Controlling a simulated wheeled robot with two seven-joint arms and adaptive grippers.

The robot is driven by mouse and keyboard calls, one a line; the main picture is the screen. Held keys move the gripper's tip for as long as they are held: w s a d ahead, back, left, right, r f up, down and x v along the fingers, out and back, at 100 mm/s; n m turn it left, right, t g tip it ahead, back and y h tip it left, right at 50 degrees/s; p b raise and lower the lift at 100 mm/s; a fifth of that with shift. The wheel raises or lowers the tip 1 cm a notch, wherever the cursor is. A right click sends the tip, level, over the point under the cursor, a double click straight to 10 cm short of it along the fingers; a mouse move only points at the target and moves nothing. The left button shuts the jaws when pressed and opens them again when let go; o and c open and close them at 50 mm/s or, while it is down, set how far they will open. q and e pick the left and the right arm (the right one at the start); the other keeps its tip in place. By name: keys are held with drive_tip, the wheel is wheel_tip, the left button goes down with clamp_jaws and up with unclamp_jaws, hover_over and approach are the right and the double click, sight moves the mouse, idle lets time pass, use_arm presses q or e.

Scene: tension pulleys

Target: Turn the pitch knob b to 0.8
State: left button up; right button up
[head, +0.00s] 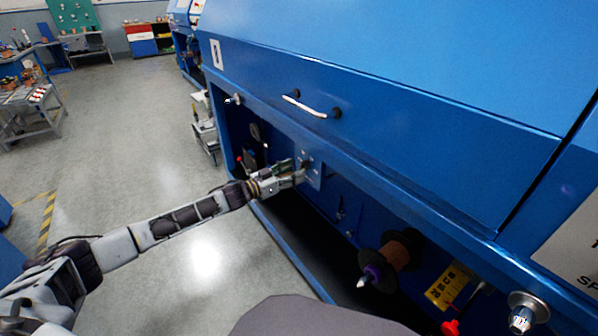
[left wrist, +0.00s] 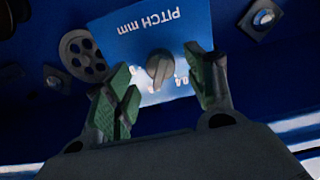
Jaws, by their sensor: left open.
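The pitch knob (left wrist: 160,68) is a small grey knob on a light blue plate (left wrist: 135,40) marked "PITCH mm", which appears upside down in the left wrist view. My left gripper (left wrist: 165,85) is open, with one green-padded finger on each side of the knob in that view. I cannot tell whether the fingers touch it. In the head view my left gripper (head: 300,172) reaches into the recess of the blue machine, in front of the plate (head: 311,168). The knob's exact setting is not readable. My right gripper is not in view.
The blue machine (head: 390,70) has a handle (head: 305,104) above the recess. A spool (head: 402,250) and a red knob (head: 450,327) sit farther right. A small pulley wheel (left wrist: 83,55) is beside the plate.

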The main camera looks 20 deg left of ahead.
use_arm(q)
drive_tip(key=shift+b+x, duration=0.45)
drive_tip(key=shift+x, duration=0.95)
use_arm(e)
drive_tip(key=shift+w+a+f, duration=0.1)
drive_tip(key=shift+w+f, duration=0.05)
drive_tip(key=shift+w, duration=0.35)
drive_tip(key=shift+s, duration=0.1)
use_arm(q)
drive_tip(key=c, duration=1)
drive_tip(key=shift+c, duration=0.2)
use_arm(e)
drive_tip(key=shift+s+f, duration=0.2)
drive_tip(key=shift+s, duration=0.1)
use_arm(q)
drive_tip(key=shift+p, duration=0.3)
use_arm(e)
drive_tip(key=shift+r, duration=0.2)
